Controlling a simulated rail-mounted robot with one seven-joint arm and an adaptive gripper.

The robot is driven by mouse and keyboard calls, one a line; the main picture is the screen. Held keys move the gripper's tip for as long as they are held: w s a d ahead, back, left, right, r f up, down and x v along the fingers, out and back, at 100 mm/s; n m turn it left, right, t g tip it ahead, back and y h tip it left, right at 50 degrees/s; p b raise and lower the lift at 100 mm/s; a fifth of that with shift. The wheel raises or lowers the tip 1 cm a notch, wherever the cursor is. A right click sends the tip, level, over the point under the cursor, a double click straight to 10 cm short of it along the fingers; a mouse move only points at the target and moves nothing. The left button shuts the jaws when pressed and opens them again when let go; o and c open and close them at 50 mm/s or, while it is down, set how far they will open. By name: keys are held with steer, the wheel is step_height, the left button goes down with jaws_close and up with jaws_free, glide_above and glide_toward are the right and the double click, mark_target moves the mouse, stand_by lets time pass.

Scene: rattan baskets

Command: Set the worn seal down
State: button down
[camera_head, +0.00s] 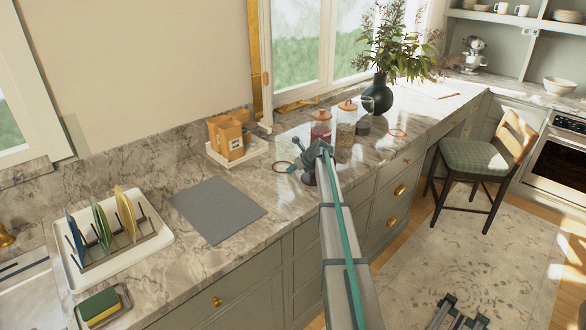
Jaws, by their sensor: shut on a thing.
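A thin reddish-brown ring, the worn seal (274,166), shows at the left tip of my gripper (291,168). My gripper is small in the picture and is shut on the ring's right side. I cannot tell whether the ring touches the marble counter (262,215) or hangs just above it. A similar orange-red ring (397,133) lies on the counter farther right, beyond the jars. My arm crosses the counter's front edge and hides part of the counter.
Behind my gripper stand a lidded jar with red contents (320,134), a taller lidded jar (346,128) and a small dark jar (363,126). A grey mat (217,210), wooden holder (229,139), dish rack (118,236) and sponge tray (124,295) are left. Bare counter lies between mat and gripper.

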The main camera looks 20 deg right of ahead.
steer(key=shift+f, duration=0.1)
steer(key=c, duration=1.1)
jaws_free()
steer(key=shift+c, duration=0.2)
steer(key=b+v, duration=0.3)
steer(key=v, duration=0.9)
steer(key=shift+d, duration=0.1)
